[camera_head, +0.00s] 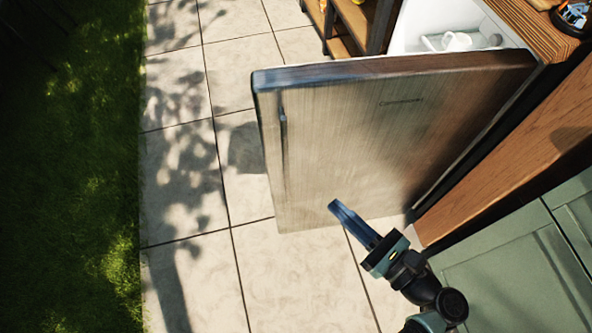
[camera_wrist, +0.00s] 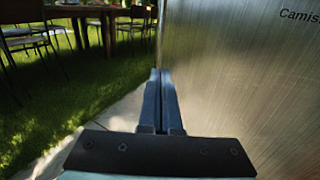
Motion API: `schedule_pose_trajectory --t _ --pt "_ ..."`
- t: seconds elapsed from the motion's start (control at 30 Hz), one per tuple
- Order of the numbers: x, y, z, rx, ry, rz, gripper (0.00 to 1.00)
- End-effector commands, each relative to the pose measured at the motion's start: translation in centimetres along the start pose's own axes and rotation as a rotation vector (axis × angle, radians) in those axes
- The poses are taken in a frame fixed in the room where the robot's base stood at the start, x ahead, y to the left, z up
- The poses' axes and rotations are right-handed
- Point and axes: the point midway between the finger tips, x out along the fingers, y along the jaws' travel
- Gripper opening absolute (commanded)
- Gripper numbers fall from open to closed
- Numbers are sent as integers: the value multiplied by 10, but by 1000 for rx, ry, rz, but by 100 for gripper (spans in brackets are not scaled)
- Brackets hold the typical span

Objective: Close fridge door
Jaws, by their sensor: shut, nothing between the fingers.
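The fridge door (camera_head: 370,140) stands wide open in the head view, a brushed metal panel swung out from the cabinet. Its outer face is toward my arm, with a slim vertical handle (camera_head: 284,135) near its free edge. The white fridge interior (camera_head: 450,28) shows behind the door's top edge. My gripper (camera_head: 335,206) is shut and empty, in front of the door's lower outer face. In the wrist view, the shut fingers (camera_wrist: 160,90) point along the door (camera_wrist: 240,85), which fills the right side. Whether the fingers touch it I cannot tell.
Wooden shelves (camera_head: 350,25) stand behind the door. A wooden counter (camera_head: 540,30) and green cabinet (camera_head: 515,275) are at right. Pale paving tiles (camera_head: 185,190) lie clear left of the door, with grass (camera_head: 70,180) beyond. A table with chairs (camera_wrist: 80,22) stands farther off.

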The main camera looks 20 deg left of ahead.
Motion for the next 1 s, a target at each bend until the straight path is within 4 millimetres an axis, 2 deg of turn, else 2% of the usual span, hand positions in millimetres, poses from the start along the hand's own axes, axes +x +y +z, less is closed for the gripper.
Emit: schedule_pose_trajectory --t 0.3,0.5,0.7,1.0 --pt "70 1 -2 -3 2 6 0" --pt "101 0 -2 -4 1 3 0" --pt "114 0 -1 -4 2 2 0" --pt "115 0 0 -4 2 0 0"
